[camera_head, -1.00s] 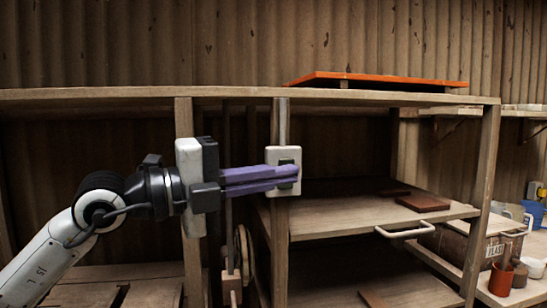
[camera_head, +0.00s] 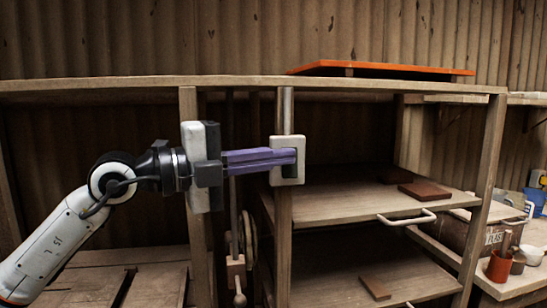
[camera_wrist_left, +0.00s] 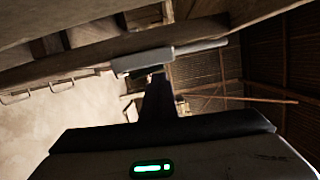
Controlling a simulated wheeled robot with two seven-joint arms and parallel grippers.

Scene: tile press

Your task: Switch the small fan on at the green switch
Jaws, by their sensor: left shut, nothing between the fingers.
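A pale switch box (camera_head: 287,179) is fixed to a wooden post, with a metal pipe running up from it. My left gripper (camera_head: 294,157) is shut and empty. Its purple fingers reach across the upper half of the box's face. They hide part of the dark switch in its middle; the lower part (camera_head: 291,173) shows just under them. I cannot tell whether the fingers touch the switch, or which way it is set. The box also shows in the left wrist view (camera_wrist_left: 130,65), where the fingertips are hard to make out. I cannot make out the small fan. My right gripper is not in view.
The post belongs to a wooden rack (camera_head: 345,205) with shelves, a pale handle (camera_head: 407,218) and brown tiles (camera_head: 425,189). A wheel (camera_head: 247,235) hangs left of the post. An orange panel (camera_head: 380,69) lies on top. Cups (camera_head: 499,267) stand at the right.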

